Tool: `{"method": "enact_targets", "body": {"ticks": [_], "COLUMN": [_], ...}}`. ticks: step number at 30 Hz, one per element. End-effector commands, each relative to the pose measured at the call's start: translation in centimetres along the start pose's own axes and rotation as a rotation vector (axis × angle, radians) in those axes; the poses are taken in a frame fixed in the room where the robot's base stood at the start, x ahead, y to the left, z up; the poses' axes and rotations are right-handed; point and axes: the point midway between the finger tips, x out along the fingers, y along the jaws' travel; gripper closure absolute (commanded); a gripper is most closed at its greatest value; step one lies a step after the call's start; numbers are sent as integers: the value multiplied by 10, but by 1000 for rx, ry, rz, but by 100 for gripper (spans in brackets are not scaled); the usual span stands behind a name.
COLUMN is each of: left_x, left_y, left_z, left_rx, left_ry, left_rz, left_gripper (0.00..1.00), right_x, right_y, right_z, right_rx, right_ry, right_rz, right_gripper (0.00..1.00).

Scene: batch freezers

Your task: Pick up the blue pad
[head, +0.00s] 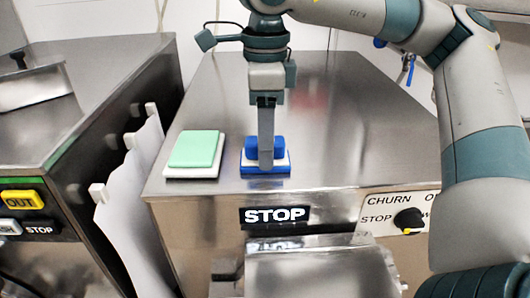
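The blue pad (252,149) is on the front part of the steel machine top, on a white and blue base (250,168). My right gripper (266,166) points straight down at the pad, seen edge-on, with one finger covering the middle of the pad. The other finger is hidden, so I cannot tell whether the fingers are closed on the pad. The pad looks level and low on its base. My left gripper is out of view.
A green pad (195,149) on a white base (181,172) lies just left of the blue one. The machine's steel top (350,130) is clear to the right. A second machine (100,75) stands at the left. A black knob (408,219) is on the front panel.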

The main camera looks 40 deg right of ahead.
Motion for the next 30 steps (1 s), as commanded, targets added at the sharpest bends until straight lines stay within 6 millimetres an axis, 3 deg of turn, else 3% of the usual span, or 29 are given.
{"method": "enact_targets", "body": {"ticks": [1, 3, 4, 19, 26, 30], "left_x": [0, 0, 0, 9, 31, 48], "left_y": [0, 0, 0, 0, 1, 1], "left_z": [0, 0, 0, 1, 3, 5], "left_rx": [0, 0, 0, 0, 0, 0], "left_ry": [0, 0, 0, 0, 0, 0], "left_rz": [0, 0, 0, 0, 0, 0], "left_gripper": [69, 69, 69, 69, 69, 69], "right_x": [0, 0, 0, -7, -33, -49], "right_y": [0, 0, 0, 0, 0, 23], "right_z": [0, 0, 0, 1, 2, -4], "right_rx": [0, 0, 0, 0, -1, -7], "right_ry": [0, 0, 0, -1, -3, -2], "right_rz": [0, 0, 0, -2, -2, -5], "right_gripper": [64, 81, 83, 83, 83, 83]}}
